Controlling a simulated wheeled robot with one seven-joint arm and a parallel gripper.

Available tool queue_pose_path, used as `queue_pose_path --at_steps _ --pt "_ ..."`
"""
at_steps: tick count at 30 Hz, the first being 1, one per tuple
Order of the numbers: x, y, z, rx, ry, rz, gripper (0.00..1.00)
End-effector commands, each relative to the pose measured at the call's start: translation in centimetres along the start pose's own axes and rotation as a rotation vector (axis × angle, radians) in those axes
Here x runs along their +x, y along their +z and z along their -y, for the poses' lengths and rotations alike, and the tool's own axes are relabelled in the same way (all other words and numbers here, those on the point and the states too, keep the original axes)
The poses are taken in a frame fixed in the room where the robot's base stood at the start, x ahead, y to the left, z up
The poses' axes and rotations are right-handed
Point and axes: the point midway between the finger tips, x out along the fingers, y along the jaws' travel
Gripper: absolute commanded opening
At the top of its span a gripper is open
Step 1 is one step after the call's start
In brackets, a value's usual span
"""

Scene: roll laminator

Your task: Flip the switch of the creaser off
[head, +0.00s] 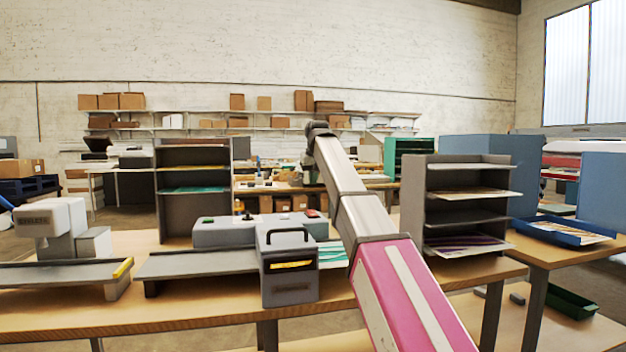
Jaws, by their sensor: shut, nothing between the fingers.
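Two machines stand on the wooden table. The left one is a pale grey machine (62,222) with a blurred dark label on its head and a flat feed tray (60,272) with a yellow end. The middle one is a grey machine (225,233) with a green part and a red part on top, and a dark box (288,280) with a handle and yellow strip in front. I cannot read which is the creaser, and no switch is clear. My pink and silver arm reaches up right of the middle machine; I cannot make out my gripper beyond its far joint.
A dark shelf rack (193,172) stands behind the machines. A grey paper rack (466,208) stands right of my arm. A blue tray (562,230) with papers lies on the right table. Shelves with cardboard boxes line the back wall.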

Motion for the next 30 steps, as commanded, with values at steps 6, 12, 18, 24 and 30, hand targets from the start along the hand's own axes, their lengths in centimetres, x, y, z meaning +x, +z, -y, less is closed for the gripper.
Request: queue_pose_path --at_steps 6,12,18,24,30 --pt "4.3 0.1 0.0 0.000 0.000 0.003 0.00" --pt "7.7 0.3 0.0 0.000 0.000 0.001 0.00" --pt "9.9 0.7 0.0 0.000 0.000 0.001 0.00" --pt "10.6 0.8 0.0 0.000 0.000 -0.001 0.00" --pt "10.6 0.8 0.0 0.000 0.000 -0.001 0.00"
